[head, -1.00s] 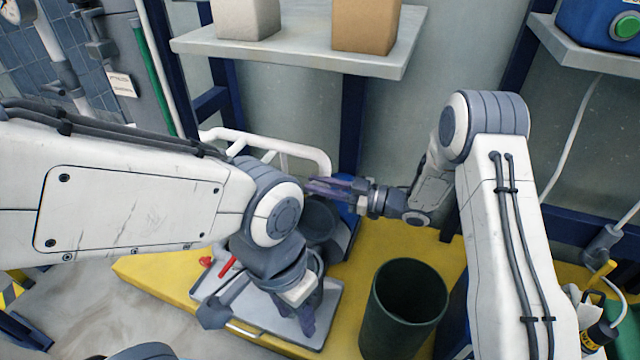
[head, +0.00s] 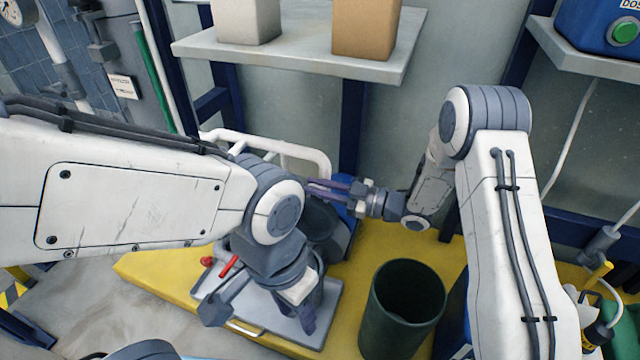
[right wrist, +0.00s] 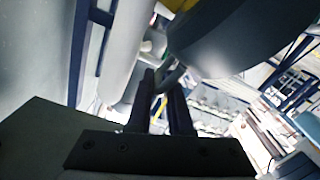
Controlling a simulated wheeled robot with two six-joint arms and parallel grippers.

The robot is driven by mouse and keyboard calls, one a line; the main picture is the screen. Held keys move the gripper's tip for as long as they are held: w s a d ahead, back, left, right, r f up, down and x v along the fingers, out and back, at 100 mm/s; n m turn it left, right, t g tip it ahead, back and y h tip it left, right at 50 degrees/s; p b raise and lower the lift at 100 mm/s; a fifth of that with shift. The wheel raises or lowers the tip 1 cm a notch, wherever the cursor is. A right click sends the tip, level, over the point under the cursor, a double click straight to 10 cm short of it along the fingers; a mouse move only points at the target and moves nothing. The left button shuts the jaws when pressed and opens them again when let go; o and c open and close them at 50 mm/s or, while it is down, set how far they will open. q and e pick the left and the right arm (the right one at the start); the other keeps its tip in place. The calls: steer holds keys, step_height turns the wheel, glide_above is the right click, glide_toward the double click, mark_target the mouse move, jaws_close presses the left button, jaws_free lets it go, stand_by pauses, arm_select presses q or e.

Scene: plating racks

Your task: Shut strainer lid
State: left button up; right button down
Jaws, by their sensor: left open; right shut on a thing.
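The strainer (head: 322,222) is a dark grey rounded body in the head view, partly hidden behind my left forearm and wrist. My right gripper (head: 318,188) reaches in from the right at its top. In the right wrist view my right gripper (right wrist: 168,88) is shut on a thin grey loop, which looks like the handle of the lid. A large smooth grey rounded part (right wrist: 225,40) is just beyond it. How far the lid stands open is hidden. My left gripper (head: 306,318) is open, pointing down over the grey tray, apart from the strainer.
The grey tray (head: 325,322) lies on the yellow bench (head: 150,270), with a red-handled item (head: 229,266) on it. A dark green bin (head: 402,310) stands right of the tray. A white rail (head: 300,150) runs behind the strainer. A shelf (head: 300,60) with two boxes is above.

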mark_target(307, 201)
steer(key=s+a+n, duration=0.2)
steer(key=s+n, duration=0.2)
steer(key=s, duration=0.3)
steer(key=shift+s+a+r+p, duration=0.25)
steer(key=shift+p, duration=0.15)
